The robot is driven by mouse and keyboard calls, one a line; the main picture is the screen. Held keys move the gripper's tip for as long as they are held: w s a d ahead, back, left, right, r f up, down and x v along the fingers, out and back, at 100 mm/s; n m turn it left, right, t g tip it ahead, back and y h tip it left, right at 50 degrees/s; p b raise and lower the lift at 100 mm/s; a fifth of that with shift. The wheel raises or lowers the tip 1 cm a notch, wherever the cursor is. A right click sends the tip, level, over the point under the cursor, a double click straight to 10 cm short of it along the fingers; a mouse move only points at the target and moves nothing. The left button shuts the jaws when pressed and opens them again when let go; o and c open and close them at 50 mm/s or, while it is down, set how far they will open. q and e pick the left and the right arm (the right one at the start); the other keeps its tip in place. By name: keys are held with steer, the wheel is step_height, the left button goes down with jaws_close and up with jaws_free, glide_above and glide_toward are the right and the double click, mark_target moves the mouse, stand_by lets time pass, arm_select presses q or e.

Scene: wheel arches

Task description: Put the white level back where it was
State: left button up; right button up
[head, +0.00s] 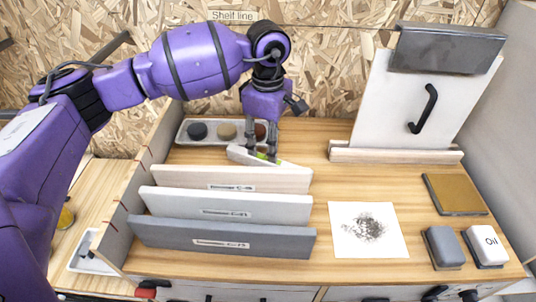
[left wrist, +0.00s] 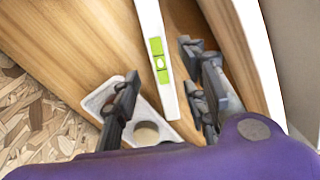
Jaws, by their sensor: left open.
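The white level (head: 240,154) is a slim white bar with a green vial, on the wooden bench behind the rearmost upright board. In the left wrist view the level (left wrist: 157,48) runs lengthwise between my finger pairs. My left gripper (head: 263,151) points down over its right part, fingers apart on either side. It also shows open in the left wrist view (left wrist: 160,95), with a gap visible between the fingers and the level. The level's underside is hidden, so I cannot tell how it rests. My right gripper is not in view.
Three upright labelled boards, cream (head: 270,177), light grey (head: 270,207) and dark grey (head: 280,240), stand in front. A tray (head: 182,138) with three round pieces lies behind. A leaning white panel (head: 385,105) with a black handle stands right. Free bench (head: 310,145) lies between.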

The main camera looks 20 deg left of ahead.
arm_select(q)
step_height(320, 180, up, 6)
steer(key=shift+f, duration=0.1)
stand_by(0.5)
